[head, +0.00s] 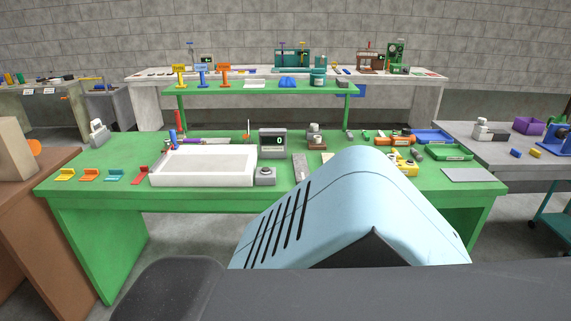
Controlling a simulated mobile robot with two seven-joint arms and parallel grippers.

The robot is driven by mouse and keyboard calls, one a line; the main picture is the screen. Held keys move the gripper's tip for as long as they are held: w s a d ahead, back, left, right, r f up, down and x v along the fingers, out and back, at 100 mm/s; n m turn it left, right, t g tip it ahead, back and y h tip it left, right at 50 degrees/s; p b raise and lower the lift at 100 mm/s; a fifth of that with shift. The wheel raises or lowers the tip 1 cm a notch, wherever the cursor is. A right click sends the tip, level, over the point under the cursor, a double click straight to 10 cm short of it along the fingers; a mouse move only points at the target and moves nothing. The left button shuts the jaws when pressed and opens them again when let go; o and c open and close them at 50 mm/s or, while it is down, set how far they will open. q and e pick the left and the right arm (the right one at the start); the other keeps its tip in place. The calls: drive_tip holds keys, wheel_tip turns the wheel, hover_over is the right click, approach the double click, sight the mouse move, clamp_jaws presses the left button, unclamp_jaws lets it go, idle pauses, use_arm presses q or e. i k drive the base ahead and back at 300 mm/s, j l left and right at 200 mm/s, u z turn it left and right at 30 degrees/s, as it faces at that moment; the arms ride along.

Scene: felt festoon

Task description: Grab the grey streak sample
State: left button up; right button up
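Several small grey pieces lie on the green table (100,152), and I cannot tell which is the grey streak sample. A flat grey strip (300,167) lies right of the small grey device with a round top (264,175). A short grey cylinder (416,153) lies near the green tray (447,152), and another small grey piece (350,135) lies farther back. Neither gripper shows. My own light blue and dark links cover the lower middle and hide part of the table's front.
A white tray (203,182) stands at the left of the table, with a display reading 0 (272,142) behind its right end. Coloured brackets (90,174) line the front left. A grey plate (467,175) lies at the right. A brown table (50,190) stands close at left.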

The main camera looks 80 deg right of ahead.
sight(300, 163)
drive_tip(key=z, duration=2.9)
